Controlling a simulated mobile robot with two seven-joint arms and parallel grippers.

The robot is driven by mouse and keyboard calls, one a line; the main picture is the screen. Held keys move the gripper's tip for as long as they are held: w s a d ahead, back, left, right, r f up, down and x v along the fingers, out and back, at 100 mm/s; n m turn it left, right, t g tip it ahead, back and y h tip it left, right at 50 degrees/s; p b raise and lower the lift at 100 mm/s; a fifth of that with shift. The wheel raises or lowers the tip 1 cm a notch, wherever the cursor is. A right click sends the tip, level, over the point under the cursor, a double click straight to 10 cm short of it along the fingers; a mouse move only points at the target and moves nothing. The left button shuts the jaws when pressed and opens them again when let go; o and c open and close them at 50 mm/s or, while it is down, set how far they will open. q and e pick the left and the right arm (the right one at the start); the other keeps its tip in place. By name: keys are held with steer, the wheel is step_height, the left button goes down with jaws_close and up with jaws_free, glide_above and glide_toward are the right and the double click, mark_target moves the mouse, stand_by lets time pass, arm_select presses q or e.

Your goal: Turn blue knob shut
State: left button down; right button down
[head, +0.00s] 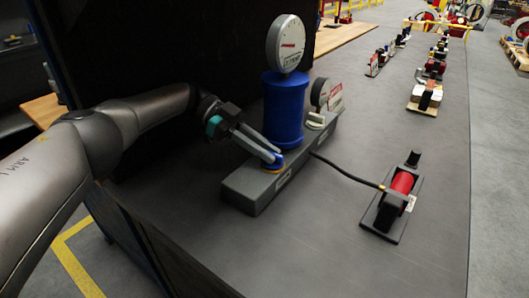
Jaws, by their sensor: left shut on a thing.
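The blue knob (273,167) sits low on the grey valve block (247,191), at its near left end, with a yellow ring at its base. My left gripper (273,160) comes in from the left and its fingers are shut on the knob. The fingers hide part of the knob. A blue cylinder (284,108) stands upright on the block just behind the knob, with a round white gauge (286,43) on top. My right gripper is not in view.
A second gauge (320,92) and a pale green knob (315,121) stand at the block's far end. A black hose (345,173) runs to a red device (401,184) at the right. More devices (425,97) line the table further back. The table (320,240) in front is clear.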

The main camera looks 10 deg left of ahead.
arm_select(q)
steer(key=shift+d, duration=0.1)
stand_by(0.4)
steer(key=c, duration=0.9)
jaws_free()
steer(key=shift+o, duration=0.2)
